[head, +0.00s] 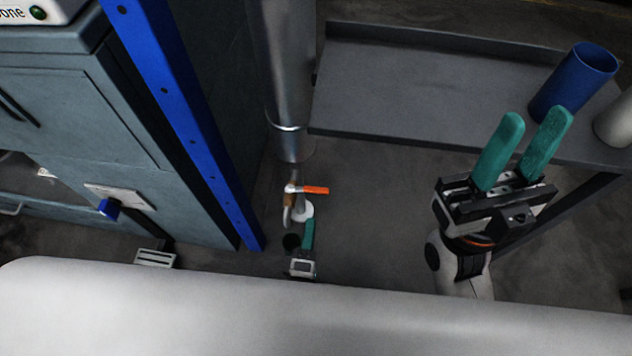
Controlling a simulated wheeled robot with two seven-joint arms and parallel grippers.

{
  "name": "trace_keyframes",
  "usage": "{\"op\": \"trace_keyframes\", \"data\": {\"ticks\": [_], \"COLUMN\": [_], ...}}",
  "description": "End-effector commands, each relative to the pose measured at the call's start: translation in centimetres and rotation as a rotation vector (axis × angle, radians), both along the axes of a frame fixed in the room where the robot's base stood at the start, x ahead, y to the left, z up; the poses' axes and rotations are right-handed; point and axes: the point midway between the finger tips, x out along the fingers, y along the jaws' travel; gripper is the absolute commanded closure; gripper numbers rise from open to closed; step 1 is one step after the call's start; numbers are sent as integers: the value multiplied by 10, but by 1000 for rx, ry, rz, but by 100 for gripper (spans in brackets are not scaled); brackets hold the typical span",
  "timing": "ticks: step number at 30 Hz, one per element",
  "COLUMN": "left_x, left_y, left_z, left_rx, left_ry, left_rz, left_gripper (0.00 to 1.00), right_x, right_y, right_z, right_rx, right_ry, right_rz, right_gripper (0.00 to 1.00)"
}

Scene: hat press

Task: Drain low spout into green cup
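The low spout (288,214) hangs beneath a metal pipe (283,80), with an orange valve handle (315,190) pointing right. A small white round thing (304,210) shows just right of the spout; I cannot tell what it is. My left gripper (305,232) is low down, just below the spout in the picture. One teal finger shows; whether it is open, or holds anything, is unclear. A small dark round shape (291,242) lies beside that finger. My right gripper (522,148) is open and empty, its two teal fingers apart. I cannot make out a green cup.
A grey shelf (420,95) at the upper right carries a blue cup (573,82) and a whitish cylinder (616,122), both near my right gripper. A blue post (180,110) and grey cabinet (85,100) stand at left. Floor between the spout and my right gripper looks clear.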

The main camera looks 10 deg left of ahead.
Motion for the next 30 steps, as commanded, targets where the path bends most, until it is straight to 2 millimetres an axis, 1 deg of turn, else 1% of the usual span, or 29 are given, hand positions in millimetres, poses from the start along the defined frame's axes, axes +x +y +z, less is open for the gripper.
{"op": "trace_keyframes", "data": {"ticks": [1, 5, 9, 15, 18, 21, 30], "left_x": [8, 33, 62, 95, 105, 110, 112], "left_y": [0, 0, -1, -2, -2, -3, -3], "left_z": [-2, -2, -2, -2, -1, -1, 0], "left_rx": [1, 2, 3, 5, 5, 5, 6], "left_ry": [-4, -7, -7, -6, -5, -5, -4], "left_rz": [2, 1, 2, 1, 1, 0, 0], "left_gripper": [69, 69, 69, 69, 69, 69, 69], "right_x": [0, 0, 0, 3, 4, 4, 4], "right_y": [0, 0, 0, 1, 1, 1, 1], "right_z": [-4, -9, -15, -15, -12, -12, -11], "right_rx": [0, -1, -1, -2, -4, -6, -6], "right_ry": [0, -1, -3, -20, -30, -32, -32], "right_rz": [0, 0, 0, -1, -1, 0, 0], "right_gripper": [64, 64, 64, 64, 64, 64, 64]}}
